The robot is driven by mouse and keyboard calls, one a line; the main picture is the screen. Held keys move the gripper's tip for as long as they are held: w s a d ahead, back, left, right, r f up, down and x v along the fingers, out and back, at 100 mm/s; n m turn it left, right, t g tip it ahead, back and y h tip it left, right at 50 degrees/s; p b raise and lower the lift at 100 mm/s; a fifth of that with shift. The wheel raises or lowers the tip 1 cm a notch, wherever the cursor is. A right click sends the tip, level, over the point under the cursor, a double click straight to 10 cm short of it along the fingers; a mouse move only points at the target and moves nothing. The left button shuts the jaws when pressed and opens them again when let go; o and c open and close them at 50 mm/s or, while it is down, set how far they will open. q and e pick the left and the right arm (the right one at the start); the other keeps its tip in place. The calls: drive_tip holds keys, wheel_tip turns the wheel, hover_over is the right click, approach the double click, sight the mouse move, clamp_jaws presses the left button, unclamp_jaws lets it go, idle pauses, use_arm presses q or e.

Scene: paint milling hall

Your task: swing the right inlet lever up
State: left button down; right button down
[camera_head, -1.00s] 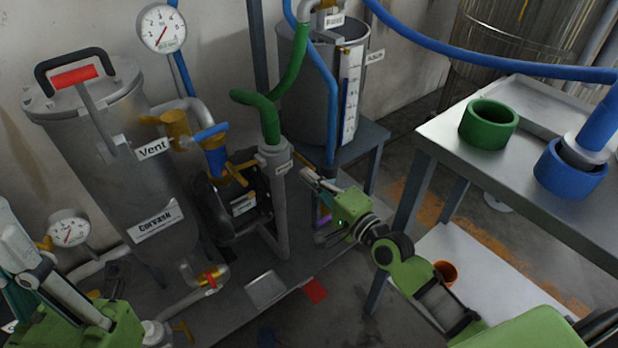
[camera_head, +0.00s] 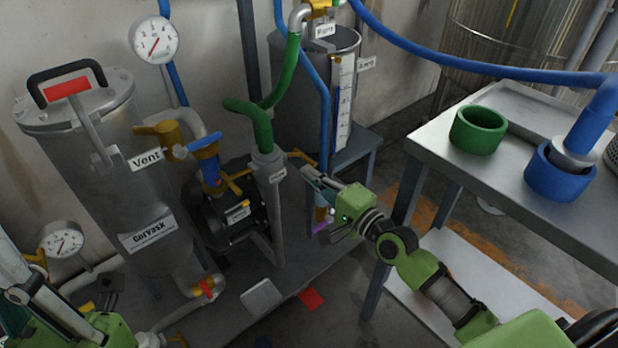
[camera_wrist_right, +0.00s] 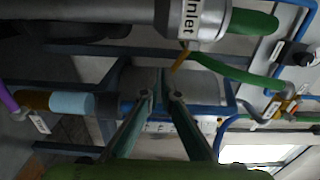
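The Inlet column is a grey upright pipe (camera_head: 270,200) with a green hose on top. A short yellow lever (camera_head: 300,157) sticks out from its right side near the top. In the right wrist view the lever (camera_wrist_right: 180,61) shows orange-yellow beside the "Inlet" label (camera_wrist_right: 190,18). My right gripper (camera_head: 308,174) is just below and right of this lever.
Another yellow lever (camera_head: 238,182) sits left of the column near a dark pump (camera_head: 228,215). A grey tank (camera_head: 100,170) labelled Corvasx stands at left. A grey drum (camera_head: 318,85) is behind the column. A steel table (camera_head: 500,190) with green and blue rings stands at right.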

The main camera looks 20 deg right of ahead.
drive_tip(key=shift+d+f, duration=0.15)
drive_tip(key=shift+d, duration=0.15)
